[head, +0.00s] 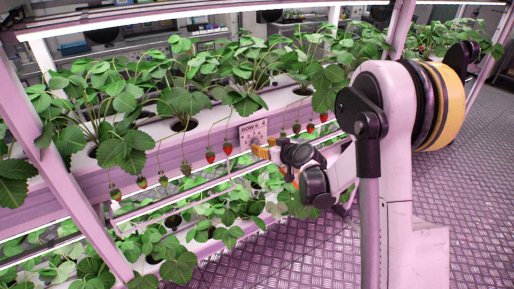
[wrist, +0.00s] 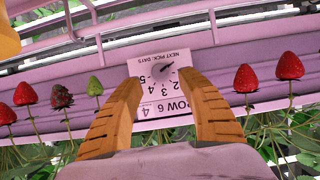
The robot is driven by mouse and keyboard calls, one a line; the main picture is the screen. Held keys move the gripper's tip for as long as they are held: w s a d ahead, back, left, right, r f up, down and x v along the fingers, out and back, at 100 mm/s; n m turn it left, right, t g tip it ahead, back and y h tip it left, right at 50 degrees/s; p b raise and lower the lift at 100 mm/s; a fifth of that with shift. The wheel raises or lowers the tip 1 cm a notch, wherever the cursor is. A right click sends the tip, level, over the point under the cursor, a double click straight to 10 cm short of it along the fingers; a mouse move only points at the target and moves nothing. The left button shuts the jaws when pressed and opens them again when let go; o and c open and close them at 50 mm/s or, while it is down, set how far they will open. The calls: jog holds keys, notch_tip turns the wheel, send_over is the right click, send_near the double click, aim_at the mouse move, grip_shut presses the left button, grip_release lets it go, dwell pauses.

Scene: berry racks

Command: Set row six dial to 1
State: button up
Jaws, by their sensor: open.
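The fingers partly cover the sign's edges. In the head view the sign (head: 253,132) shows just beyond the orange fingers (head: 264,150). I see no contact with the dial.
Red strawberries (wrist: 245,78) hang right of the fingers, and more with a green one (wrist: 95,86) hang left. A thin pink rail (head: 190,192) runs below the beam in the head view. Lower plants (head: 225,225) grow beneath. Open metal floor (head: 300,250) lies to the right.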

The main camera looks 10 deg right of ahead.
aim_at(257, 143)
jog(key=b+x, duration=0.1)
jog(key=x, duration=0.4)
jog(key=shift+c, duration=0.4)
jog(key=shift+s, duration=0.1)
grip_shut()
